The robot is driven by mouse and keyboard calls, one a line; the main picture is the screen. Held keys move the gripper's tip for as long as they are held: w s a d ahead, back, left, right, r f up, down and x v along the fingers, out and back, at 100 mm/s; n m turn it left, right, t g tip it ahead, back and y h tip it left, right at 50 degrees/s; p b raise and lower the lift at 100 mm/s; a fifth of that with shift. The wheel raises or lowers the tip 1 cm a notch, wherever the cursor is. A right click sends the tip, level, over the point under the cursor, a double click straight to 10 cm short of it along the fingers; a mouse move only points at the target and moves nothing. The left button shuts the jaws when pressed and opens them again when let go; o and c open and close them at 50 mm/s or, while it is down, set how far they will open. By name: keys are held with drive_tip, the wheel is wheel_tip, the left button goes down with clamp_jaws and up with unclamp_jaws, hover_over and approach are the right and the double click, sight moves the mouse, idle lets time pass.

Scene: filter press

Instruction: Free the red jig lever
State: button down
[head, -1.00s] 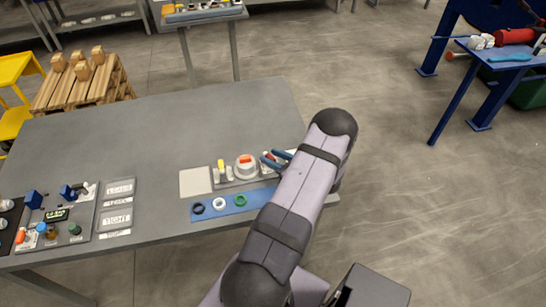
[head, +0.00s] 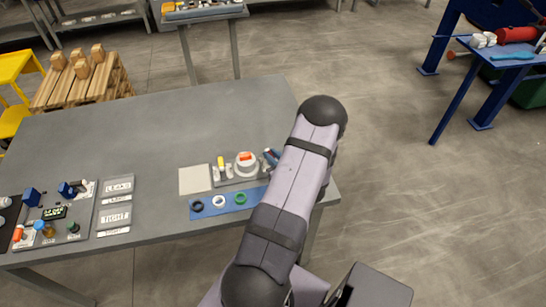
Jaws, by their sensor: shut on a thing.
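A small grey fixture (head: 231,180) stands at the right part of the table. On it is a round white part (head: 241,170) with a red-orange piece (head: 246,156) on top. I cannot tell whether this piece is the red jig lever. A yellow-topped upright piece (head: 221,162) stands to its left. Blue, handle-like pieces (head: 272,157) show at the fixture's right, partly hidden by my arm. My gripper is hidden behind my arm, so its hold does not show.
A blue strip (head: 228,208) with black, white and green rings lies in front of the fixture. A pale square plate (head: 194,180) is to its left. Label plates (head: 115,203) and a panel with small parts (head: 55,215) lie far left. The table's (head: 150,130) back is clear.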

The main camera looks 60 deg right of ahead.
drive_tip(key=shift+w+a+m+g+h+b, duration=0.15)
drive_tip(key=shift+a+m+g+h+b, duration=0.1)
drive_tip(key=shift+m+g+h+b, duration=0.65)
drive_tip(key=shift+m+h, duration=0.3)
drive_tip(key=shift+m, duration=0.2)
drive_tip(key=c, duration=1.7)
unclamp_jaws()
drive_tip(key=shift+b+v, duration=1)
drive_tip(key=shift+v, duration=2.7)
drive_tip(key=shift+w, duration=0.1)
